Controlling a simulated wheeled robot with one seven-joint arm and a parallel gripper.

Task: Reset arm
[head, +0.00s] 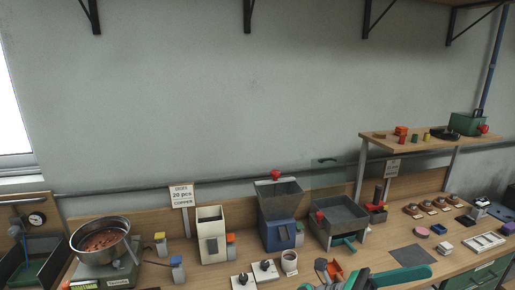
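What looks like my gripper (337,271) is at the bottom edge of the head view, right of centre, low over the front of the workbench (210,278). It shows as small dark grey parts beside a teal arm piece, and the frame cuts it off. An orange-red piece shows among the grey parts; I cannot tell whether it is held or lies behind. The finger gap is not clear.
A steel bowl (100,239) of reddish pieces stands on a scale at left. A white dispenser (211,236), a blue hopper (278,215), a grey tray unit (340,221) and a white cup (289,263) stand nearby. A raised shelf (400,148) is at right.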

